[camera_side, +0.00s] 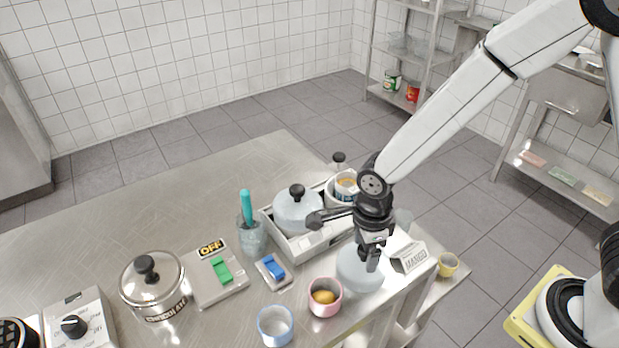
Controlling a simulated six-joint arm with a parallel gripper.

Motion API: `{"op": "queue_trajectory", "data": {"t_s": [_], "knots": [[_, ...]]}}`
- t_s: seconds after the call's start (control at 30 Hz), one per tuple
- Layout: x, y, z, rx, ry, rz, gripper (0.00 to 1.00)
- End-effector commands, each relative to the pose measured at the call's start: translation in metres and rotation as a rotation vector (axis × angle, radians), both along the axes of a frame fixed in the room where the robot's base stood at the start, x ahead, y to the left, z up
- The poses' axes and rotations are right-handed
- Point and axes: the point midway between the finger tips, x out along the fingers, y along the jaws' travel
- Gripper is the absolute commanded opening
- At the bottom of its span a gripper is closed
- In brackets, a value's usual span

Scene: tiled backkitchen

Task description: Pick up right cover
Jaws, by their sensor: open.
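A pale translucent dome cover (357,275) stands near the right end of the steel table (120,215). My gripper (368,260) points down at the top of this cover, its open fingers overlapping the dome in the picture. The cover's knob is hidden behind the fingers, and I cannot tell whether they touch it. A second pale cover (296,213) with a black knob sits in the grey tray (292,254), left of my gripper. Another black knob (339,158) shows at the back, with what is under it mostly hidden.
A pink cup (325,307) with a round orange-brown item and a blue cup (276,327) stand close in front. A lidded pot (153,292) stands left. The table's far left is clear.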

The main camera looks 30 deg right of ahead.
Motion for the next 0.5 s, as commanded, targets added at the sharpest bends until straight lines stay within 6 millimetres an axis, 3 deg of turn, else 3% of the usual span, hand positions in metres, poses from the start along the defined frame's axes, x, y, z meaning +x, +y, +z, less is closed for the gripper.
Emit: {"op": "queue_trajectory", "data": {"t_s": [0.5], "knots": [[0.0001,0.0001,-0.0072,0.001,-0.001,0.000,0.85]]}}
